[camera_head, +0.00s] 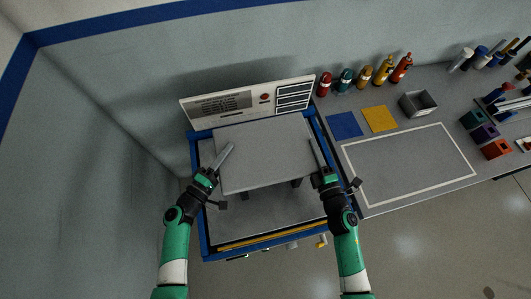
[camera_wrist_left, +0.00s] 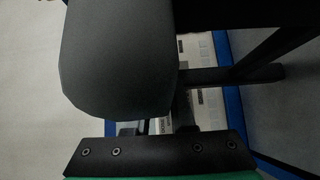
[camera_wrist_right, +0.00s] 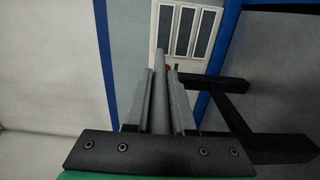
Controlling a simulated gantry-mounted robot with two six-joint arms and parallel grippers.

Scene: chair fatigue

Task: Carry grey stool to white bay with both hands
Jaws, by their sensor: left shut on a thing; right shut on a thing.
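The grey stool (camera_head: 265,150) is over the blue-framed platform (camera_head: 272,236), its flat seat facing up and its dark legs below. I cannot tell whether the legs touch the platform. My left gripper (camera_head: 225,156) is shut on the seat's left side; the seat (camera_wrist_left: 118,60) covers much of the left wrist view and hides the fingertips. My right gripper (camera_head: 316,154) is shut on the seat's right side, and the right wrist view shows the seat edge (camera_wrist_right: 160,105) between its fingers. The white bay (camera_head: 408,165) is a white-outlined, empty rectangle on the grey table at right.
A white control panel (camera_head: 250,101) stands behind the stool. Several coloured bottles (camera_head: 402,68), a blue square (camera_head: 345,125), a yellow square (camera_head: 380,118) and a grey bin (camera_head: 418,104) are behind the bay. Small coloured boxes (camera_head: 496,150) stand right of it.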

